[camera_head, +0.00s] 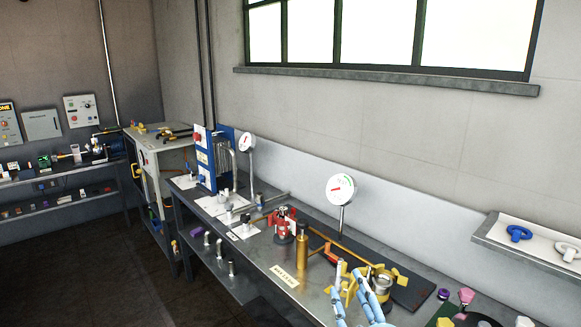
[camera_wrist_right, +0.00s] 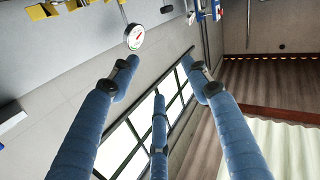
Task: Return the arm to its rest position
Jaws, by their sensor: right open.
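My right gripper (camera_head: 352,283) shows at the bottom of the head view as light-blue jointed fingers, in front of the bench's right part. In the right wrist view my right gripper (camera_wrist_right: 160,77) has three blue fingers spread apart with nothing between them, and the wall and window lie beyond. It is open and empty. Most of my right arm is out of the head view. My left gripper is in neither view.
The metal bench (camera_head: 262,262) carries a brass cylinder (camera_head: 302,255), a red valve (camera_head: 284,222) and a round gauge (camera_head: 340,190) on a post. Yellow fittings (camera_head: 392,281) sit close to the fingers. A wall shelf (camera_head: 487,236) holds a blue shackle (camera_head: 518,233). The floor at left is clear.

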